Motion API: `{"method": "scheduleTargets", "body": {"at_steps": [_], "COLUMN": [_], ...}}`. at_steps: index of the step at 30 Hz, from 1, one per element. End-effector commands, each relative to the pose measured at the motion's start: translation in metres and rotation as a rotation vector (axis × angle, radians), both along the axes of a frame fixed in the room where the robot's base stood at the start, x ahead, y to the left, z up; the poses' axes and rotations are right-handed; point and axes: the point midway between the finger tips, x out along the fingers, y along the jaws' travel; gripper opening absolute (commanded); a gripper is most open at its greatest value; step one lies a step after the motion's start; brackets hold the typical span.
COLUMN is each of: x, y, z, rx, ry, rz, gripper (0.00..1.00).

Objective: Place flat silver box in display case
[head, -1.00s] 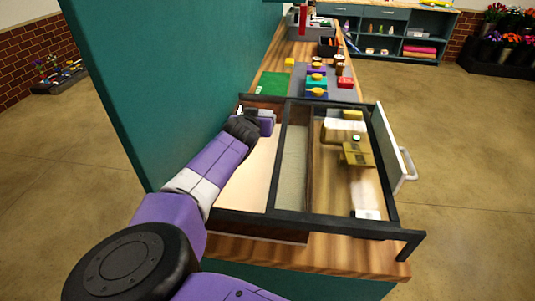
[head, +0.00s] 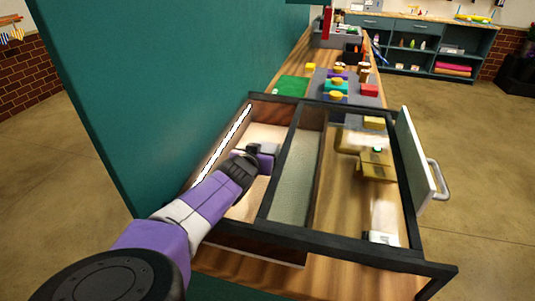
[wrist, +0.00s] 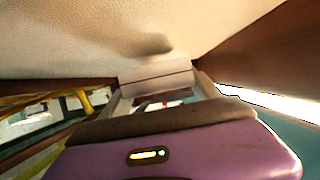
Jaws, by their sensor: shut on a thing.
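The display case (head: 345,240) is a dark-framed tray with compartments on the wooden counter, its pale side panel with a handle (head: 438,180) standing at the right. My gripper (head: 268,158) reaches into its left compartment, around mid-length. In the wrist view, a pale, flat-looking piece, seemingly the silver box (wrist: 155,75), sits at the tip of my purple gripper, which is shut on it. Pale compartment floor and brown walls surround it there. In the head view the held piece is hidden by the gripper, so whether it touches the floor cannot be told.
The right compartment holds gold-coloured items (head: 376,165) and a small white item (head: 382,238). The middle compartment (head: 295,175) looks empty. A teal wall (head: 170,90) stands close on the left. A grey tray (head: 340,105) with colourful items lies beyond the case.

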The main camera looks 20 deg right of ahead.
Motion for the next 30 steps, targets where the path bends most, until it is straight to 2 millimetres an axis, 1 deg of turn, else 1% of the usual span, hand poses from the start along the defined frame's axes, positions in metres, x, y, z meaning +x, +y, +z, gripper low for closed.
{"method": "scheduleTargets", "body": {"at_steps": [5, 18, 21, 22, 23, 30], "x": [0.000, 0.000, 0.000, 0.000, 0.000, 0.000], "y": [0.000, -0.001, -0.001, 0.000, 0.000, 0.000], "z": [0.002, -0.011, -0.010, -0.011, -0.011, -0.011], "rx": [-0.001, -0.001, -0.001, 0.000, 0.000, 0.000], "ry": [-0.001, -0.001, -0.001, 0.000, 0.000, 0.000], "rz": [0.000, 0.000, 0.000, 0.000, 0.000, 0.000], "gripper": [0.26, 0.26, 0.26, 0.76, 0.82, 0.82]}}
